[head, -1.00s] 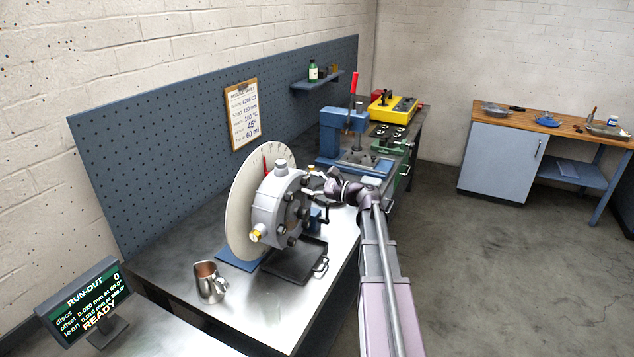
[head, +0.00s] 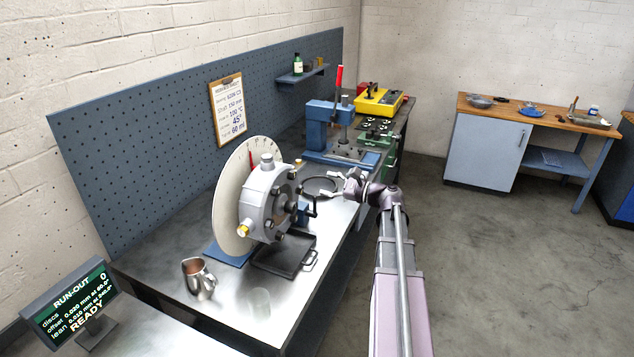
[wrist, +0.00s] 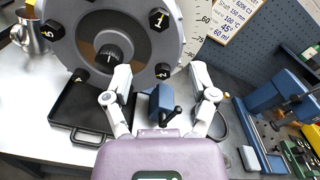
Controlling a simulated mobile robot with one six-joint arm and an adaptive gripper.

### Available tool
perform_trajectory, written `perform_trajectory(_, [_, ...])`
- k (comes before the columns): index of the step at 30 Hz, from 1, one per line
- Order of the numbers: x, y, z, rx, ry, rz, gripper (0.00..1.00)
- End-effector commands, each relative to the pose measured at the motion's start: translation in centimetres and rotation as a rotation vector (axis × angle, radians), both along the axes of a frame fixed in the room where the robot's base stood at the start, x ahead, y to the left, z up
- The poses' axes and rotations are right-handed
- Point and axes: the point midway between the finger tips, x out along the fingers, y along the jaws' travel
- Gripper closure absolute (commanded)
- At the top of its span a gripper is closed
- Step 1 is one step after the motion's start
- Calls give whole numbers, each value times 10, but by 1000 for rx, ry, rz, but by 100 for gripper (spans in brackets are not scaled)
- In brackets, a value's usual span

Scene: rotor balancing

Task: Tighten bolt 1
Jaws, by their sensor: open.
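The bolt numbers are too small to read there.
A black tray (head: 300,258) lies under the rotor, and a metal jug (head: 200,280) stands at front left. A blue block with a black crank handle (wrist: 162,104) is between my fingers in the wrist view, farther back. A blue press (head: 322,125) stands behind.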

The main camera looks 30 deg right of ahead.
Motion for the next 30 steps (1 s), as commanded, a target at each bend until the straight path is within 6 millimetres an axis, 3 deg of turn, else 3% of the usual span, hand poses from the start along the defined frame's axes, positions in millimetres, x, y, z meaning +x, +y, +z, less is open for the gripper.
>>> perform_trajectory(7, [-12,-9,0,0,0,0,26])
perform_trajectory(30, [-13,-10,0,0,0,0,26])
